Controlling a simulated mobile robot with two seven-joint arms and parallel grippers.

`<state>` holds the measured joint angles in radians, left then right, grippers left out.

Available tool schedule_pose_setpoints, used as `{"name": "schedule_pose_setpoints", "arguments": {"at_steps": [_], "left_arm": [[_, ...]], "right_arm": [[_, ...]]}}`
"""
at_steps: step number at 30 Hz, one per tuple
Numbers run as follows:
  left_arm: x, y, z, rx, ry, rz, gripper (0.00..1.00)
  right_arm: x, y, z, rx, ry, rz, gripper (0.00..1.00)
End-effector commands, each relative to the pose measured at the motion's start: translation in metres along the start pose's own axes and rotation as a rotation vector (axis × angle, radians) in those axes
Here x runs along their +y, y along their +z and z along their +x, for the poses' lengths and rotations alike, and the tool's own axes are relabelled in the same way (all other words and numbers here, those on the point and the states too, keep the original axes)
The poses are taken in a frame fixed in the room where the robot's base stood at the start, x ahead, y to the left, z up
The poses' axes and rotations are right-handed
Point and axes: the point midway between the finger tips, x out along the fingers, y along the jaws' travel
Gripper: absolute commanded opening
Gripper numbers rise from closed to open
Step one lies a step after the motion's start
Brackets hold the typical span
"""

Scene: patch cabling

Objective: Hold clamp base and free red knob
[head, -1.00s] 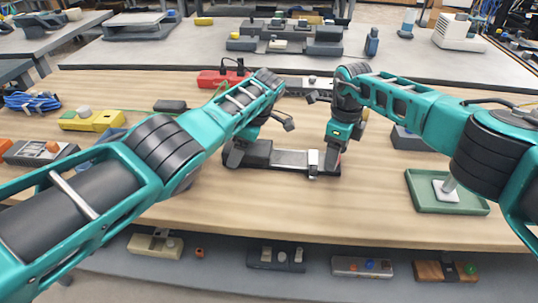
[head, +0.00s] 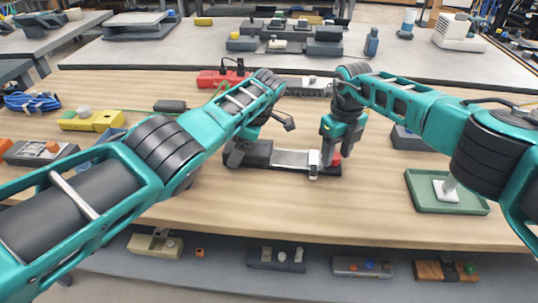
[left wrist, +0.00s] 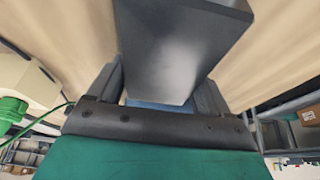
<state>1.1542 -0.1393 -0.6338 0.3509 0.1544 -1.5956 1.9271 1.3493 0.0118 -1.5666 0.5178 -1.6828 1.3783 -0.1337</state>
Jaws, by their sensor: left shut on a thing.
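The clamp (head: 290,158) lies on the wooden table, a dark base with a pale metal bar and an upright metal piece towards its right end. My left gripper (head: 236,156) is shut on the dark left end of the base. In the left wrist view a dark grey block (left wrist: 180,50) sits between the left gripper's fingers (left wrist: 160,92). The red knob (head: 336,159) shows at the clamp's right end. My right gripper (head: 338,152) is right at the knob, pointing down. Whether its fingers touch the knob or are closed on it is unclear.
A green tray (head: 420,204) with a white piece stands to the right. A red box (head: 212,78) and a grey strip lie behind the clamp. A yellow block (head: 92,121) is at the left. The table in front of the clamp is clear.

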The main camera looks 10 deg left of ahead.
Motion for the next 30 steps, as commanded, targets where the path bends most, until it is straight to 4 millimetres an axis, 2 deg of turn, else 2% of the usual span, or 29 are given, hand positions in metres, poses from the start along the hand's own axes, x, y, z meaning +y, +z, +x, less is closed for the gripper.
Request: {"name": "schedule_pose_setpoints", "arguments": {"at_steps": [1, 10, 14, 30], "left_arm": [[0.0002, 0.0016, -0.0007, -0.005, 0.002, 0.0, 0.43], [0.0001, 0.0008, -0.0004, -0.003, 0.001, 0.001, 0.43], [0.0, 0.0004, -0.0002, -0.001, 0.0, 0.002, 0.43], [-0.0003, -0.0015, 0.0007, 0.004, -0.002, 0.002, 0.43]], "right_arm": [[0.0002, 0.0001, -0.0001, 0.0, 0.0, -0.001, 0.47], [-0.0011, -0.0004, 0.0, 0.001, -0.002, 0.0, 0.18], [-0.002, -0.0007, 0.0, 0.001, -0.004, -0.042, 0.18], [-0.0042, -0.0015, 0.0001, 0.004, -0.007, -0.497, 0.18]]}}
